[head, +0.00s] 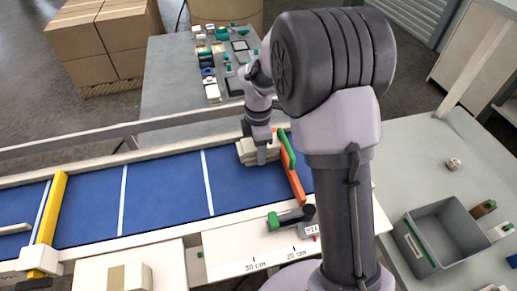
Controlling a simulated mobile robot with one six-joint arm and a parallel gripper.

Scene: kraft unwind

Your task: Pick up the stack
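The stack (245,150) is a pale cream pile of flat layers at the far side of the blue conveyor belt (165,190). It lies just left of an orange and green guide bar (293,172). My gripper (260,156) points down at the stack, with one grey finger in front of its near face. The other finger is hidden, so I cannot tell whether the jaws are closed on the stack. The stack appears to rest on the belt, but its underside is partly hidden.
A yellow bar (48,215) crosses the belt at the left. A rail (70,146) runs along the belt's far side. A grey table (170,75) with many small parts stands behind. A grey bin (447,232) sits on the right table. The belt's middle is clear.

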